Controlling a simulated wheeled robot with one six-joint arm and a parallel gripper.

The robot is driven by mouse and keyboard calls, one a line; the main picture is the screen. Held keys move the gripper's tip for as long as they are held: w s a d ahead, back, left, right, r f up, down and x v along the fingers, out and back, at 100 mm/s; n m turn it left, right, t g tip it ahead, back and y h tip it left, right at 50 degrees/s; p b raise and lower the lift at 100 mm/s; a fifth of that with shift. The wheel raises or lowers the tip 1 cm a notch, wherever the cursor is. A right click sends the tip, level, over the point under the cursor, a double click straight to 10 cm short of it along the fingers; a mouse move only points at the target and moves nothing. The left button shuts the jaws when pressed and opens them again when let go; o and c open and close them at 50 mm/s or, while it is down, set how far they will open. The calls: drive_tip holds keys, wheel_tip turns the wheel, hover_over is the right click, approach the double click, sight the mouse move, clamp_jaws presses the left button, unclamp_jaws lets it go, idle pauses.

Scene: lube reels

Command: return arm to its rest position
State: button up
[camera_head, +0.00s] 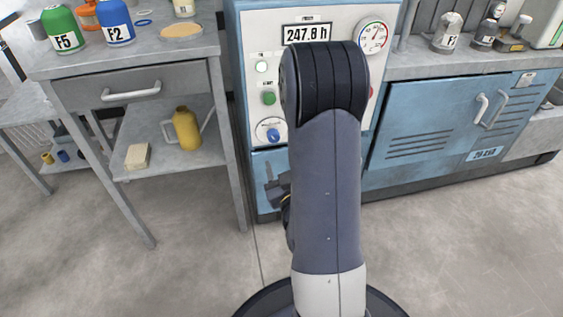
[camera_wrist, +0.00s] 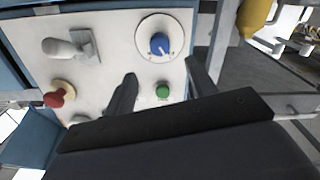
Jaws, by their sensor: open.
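My arm stands folded in the middle of the head view, in front of a blue control cabinet (camera_head: 258,200). My gripper (camera_wrist: 161,67) shows two dark fingers spread apart in the wrist view, with nothing between them. In the head view only a dark part of it (camera_head: 276,189) shows at the left of my arm; the rest is hidden. The wrist view faces the cabinet's pale panel, with a blue knob (camera_wrist: 160,44), a green button (camera_wrist: 163,90), a red button (camera_wrist: 59,96) and a grey lever (camera_wrist: 68,47). The fingers appear apart from these controls.
A grey table (camera_head: 135,58) at left holds labelled containers; a yellow jug (camera_head: 186,129) stands on its lower shelf. A blue cupboard (camera_head: 425,125) with a grey worktop stands at right. The display (camera_head: 307,31) reads 247.8 h. The floor (camera_head: 480,240) at front right is clear.

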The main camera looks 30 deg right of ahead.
sight(274, 139)
drive_tip(key=shift+w, duration=0.1)
drive_tip(key=b+x, duration=0.1)
drive_tip(key=x, duration=0.9)
drive_tip(key=shift+w, duration=0.3)
drive_tip(key=shift+d, duration=0.1)
